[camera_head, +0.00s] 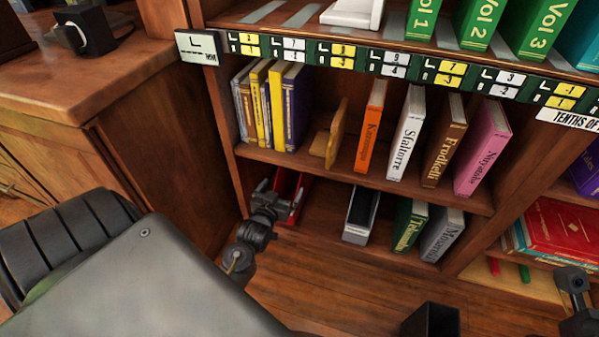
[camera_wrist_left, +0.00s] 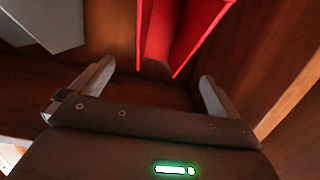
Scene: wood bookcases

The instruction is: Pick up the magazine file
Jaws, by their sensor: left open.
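A red magazine file (camera_head: 289,181) stands on the bottom shelf at its left end. It shows from the front in the left wrist view (camera_wrist_left: 178,38). My left gripper (camera_head: 281,197) is in front of it and hides part of it in the head view. In the left wrist view its two fingers (camera_wrist_left: 157,73) are spread wide with nothing between them, and the file lies just beyond, between the finger lines. A grey-white magazine file (camera_head: 361,216) stands to the right on the same shelf. It shows at the upper left of the left wrist view (camera_wrist_left: 48,22).
The left side panel (camera_head: 229,160) of the bookcase is close to my left gripper. The shelf above holds books and a wooden bookend (camera_head: 333,140). A green book (camera_head: 409,226) and a grey book (camera_head: 440,236) stand right of the grey-white file. Bare shelf separates the two files.

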